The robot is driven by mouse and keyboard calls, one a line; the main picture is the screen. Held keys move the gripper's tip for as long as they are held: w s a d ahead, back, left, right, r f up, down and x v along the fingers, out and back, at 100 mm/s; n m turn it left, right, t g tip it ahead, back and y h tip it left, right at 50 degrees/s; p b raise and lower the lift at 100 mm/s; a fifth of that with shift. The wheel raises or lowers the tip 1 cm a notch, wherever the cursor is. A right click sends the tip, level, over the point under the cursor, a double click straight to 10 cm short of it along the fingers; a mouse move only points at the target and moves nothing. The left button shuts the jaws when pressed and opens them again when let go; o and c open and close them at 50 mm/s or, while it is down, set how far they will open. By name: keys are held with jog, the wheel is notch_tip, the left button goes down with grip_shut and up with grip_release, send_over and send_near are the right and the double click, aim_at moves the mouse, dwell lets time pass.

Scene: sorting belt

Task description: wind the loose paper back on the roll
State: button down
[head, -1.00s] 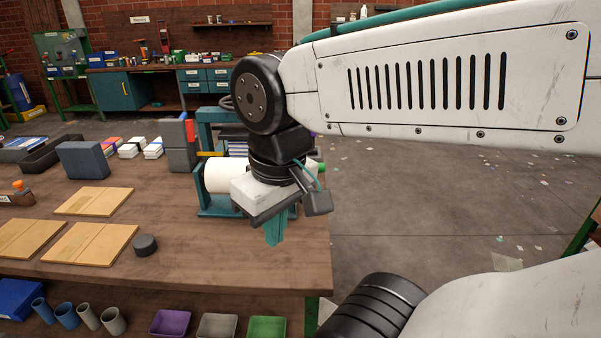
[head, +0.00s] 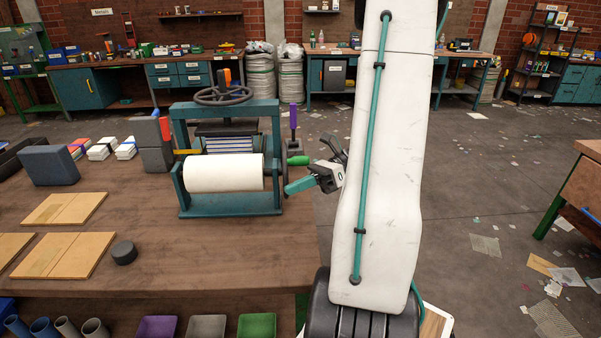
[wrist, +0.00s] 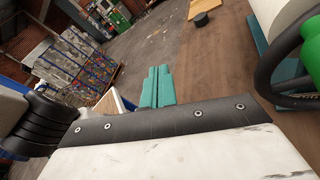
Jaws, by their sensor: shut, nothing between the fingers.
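The white paper roll (head: 224,172) lies level in a teal stand (head: 232,205) near the right edge of the wooden table. I see no loose end of paper on it. A dark hand wheel with a green handle (head: 298,160) is at the stand's right side. My gripper (head: 289,187) is to the right of the stand, just below the green handle, and appears apart from it. Its teal fingers are shut and empty in the wrist view (wrist: 158,75). There the dark wheel rim (wrist: 265,70) and a green part (wrist: 285,15) show at the right edge.
A teal press frame with a large handwheel (head: 222,95) stands behind the roll. A purple-handled lever (head: 293,118) rises close to the green handle. A dark puck (head: 124,252) and wooden boards (head: 65,208) lie to the left.

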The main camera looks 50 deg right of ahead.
jog(key=s+d+f+m+t+h, duration=0.2)
jog(key=s+d+f+m+t, duration=0.15)
jog(key=d+m+t, duration=0.2)
jog(key=s+d+f+m+t+h, duration=0.25)
jog(key=d+f+m+t, duration=0.2)
jog(key=d, duration=0.25)
send_near(287, 172)
jog(key=shift+m+y, duration=0.35)
jog(key=shift+m, duration=0.05)
jog(key=x, duration=0.4)
jog(key=shift+w+f, duration=0.1)
jog(key=shift+w, duration=0.15)
jog(key=shift+w+d+r, duration=0.2)
jog(key=shift+d+r, duration=0.05)
jog(key=shift+r, duration=0.05)
